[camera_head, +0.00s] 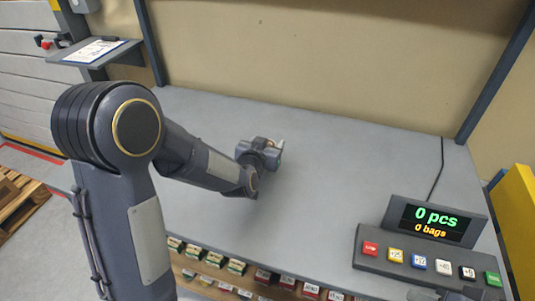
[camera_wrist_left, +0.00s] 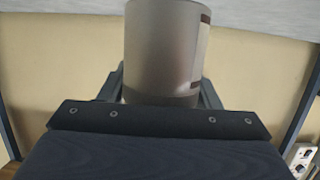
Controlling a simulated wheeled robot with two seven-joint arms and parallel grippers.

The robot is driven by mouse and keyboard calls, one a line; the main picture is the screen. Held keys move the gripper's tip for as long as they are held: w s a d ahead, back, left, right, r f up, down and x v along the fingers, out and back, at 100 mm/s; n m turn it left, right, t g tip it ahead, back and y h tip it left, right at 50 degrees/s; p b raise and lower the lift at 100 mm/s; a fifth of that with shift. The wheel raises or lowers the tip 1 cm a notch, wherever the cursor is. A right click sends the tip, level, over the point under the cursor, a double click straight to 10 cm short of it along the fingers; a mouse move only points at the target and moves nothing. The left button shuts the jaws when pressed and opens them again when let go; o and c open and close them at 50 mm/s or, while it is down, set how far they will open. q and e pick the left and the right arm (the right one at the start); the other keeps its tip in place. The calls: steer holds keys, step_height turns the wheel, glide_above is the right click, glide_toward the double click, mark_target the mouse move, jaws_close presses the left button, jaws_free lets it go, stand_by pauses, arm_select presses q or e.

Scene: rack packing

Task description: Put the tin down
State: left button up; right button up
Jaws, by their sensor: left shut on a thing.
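My left gripper (camera_head: 277,148) reaches over the grey table (camera_head: 345,165) in the head view, near the middle of the top. In the left wrist view the tin (camera_wrist_left: 160,45), a grey metallic cylinder with a dark band and a pale label edge at its right, sits between the fingers of my left gripper (camera_wrist_left: 161,85). The gripper is shut on it. In the head view the tin is mostly hidden by the gripper and wrist. I cannot tell whether the tin touches the table.
A counter panel (camera_head: 425,262) with coloured buttons and a display (camera_head: 436,221) reading 0 pcs, 0 bags stands at the right. Several small labelled boxes (camera_head: 237,266) line the front edge below the table. A clipboard (camera_head: 95,50) lies on a shelf at upper left. The table around the gripper is clear.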

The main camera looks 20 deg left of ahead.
arm_select(q)
steer(key=shift+w+f, duration=0.2)
steer(key=shift+f, duration=1.6)
steer(key=shift+f+b, duration=0.2)
steer(key=shift+b, duration=0.1)
steer(key=o, duration=1.1)
steer(key=shift+r, duration=0.15)
